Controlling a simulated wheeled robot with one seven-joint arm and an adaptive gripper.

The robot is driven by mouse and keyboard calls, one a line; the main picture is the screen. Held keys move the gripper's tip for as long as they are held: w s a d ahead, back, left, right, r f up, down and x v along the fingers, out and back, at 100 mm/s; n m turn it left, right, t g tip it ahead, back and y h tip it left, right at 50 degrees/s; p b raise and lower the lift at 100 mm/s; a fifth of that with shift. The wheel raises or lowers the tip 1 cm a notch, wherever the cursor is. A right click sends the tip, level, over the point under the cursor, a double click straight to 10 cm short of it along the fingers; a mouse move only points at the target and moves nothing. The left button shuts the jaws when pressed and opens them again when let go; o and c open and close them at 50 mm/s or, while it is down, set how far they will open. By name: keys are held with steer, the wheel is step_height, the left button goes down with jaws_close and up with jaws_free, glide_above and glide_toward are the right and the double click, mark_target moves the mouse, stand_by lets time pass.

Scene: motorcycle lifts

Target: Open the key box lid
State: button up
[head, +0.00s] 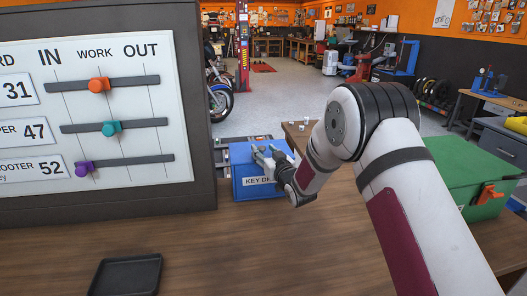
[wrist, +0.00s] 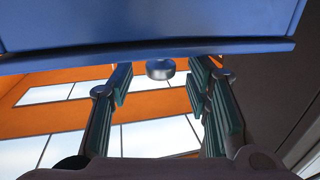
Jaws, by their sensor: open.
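The blue key box (head: 247,188) stands on the wooden counter left of my arm in the head view, with a white label starting "KEY" on its front. Its lid looks shut, though my gripper partly covers the box. My gripper (head: 264,154) is open at the upper front of the box. In the wrist view, a blue panel with a lower rim (wrist: 150,50), apparently the lid, fills the top. A small round grey knob (wrist: 160,69) lies between the spread fingertips (wrist: 161,80), with gaps on both sides. I cannot tell how deep between the fingers it sits.
A board with sliders (head: 95,110) stands at the left of the counter. A black tray (head: 125,275) lies in front of it. A green box with an orange latch (head: 465,170) stands to the right. The middle of the counter (head: 270,250) is clear.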

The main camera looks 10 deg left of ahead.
steer(key=shift+w+a, duration=0.3)
steer(key=shift+w, duration=0.15)
jaws_close()
